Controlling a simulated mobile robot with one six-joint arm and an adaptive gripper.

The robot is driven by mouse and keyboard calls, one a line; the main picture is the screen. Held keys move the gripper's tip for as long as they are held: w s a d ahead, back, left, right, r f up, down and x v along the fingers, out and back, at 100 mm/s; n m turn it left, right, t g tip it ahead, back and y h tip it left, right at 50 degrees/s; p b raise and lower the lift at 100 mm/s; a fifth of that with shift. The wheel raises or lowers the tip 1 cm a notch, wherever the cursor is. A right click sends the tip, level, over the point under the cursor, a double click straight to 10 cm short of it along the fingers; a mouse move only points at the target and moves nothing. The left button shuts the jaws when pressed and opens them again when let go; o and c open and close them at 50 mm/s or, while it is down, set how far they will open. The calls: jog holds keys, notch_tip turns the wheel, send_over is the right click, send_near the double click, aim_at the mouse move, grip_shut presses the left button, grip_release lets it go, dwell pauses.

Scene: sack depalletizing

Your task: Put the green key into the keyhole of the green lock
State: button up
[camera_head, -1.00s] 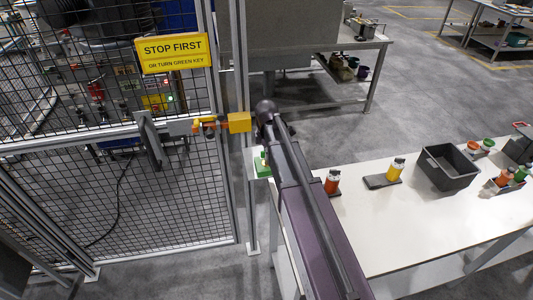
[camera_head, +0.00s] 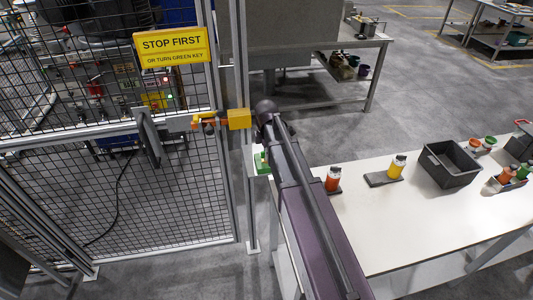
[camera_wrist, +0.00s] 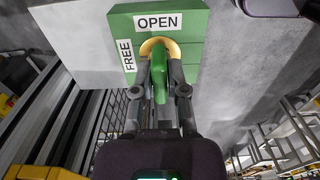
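In the wrist view, the green lock (camera_wrist: 190,62) is a green block with white OPEN and FREE labels and a gold ring, the keyhole (camera_wrist: 174,46). My gripper (camera_wrist: 160,90) is shut on the green key (camera_wrist: 159,72), with a finger on each side of it. The key's far end is at the gold ring; how deep it sits cannot be told. In the head view, the green lock (camera_head: 262,163) shows at the table's left edge, partly hidden by my arm. My gripper and the key are hidden there.
A mesh fence (camera_head: 165,205) with a yellow sign (camera_head: 173,48) and a yellow latch box (camera_head: 239,118) stands at left.

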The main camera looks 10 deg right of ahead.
aim_at(267, 161)
jog(key=o, duration=0.3)
jog(key=shift+o, duration=0.2)
jog(key=shift+r, duration=0.25)
notch_tip(267, 161, up, 9)
jog(key=p, duration=0.9)
jog(key=shift+f, duration=0.15)
dwell(0.9)
jog(key=s+f+m+b, duration=0.4)
jog(key=s+m, duration=0.5)
jog(key=s+f+m+b, duration=0.5)
jog(key=s+m, duration=0.4)
jog(key=s, duration=0.1)
jog(key=shift+s, duration=0.15)
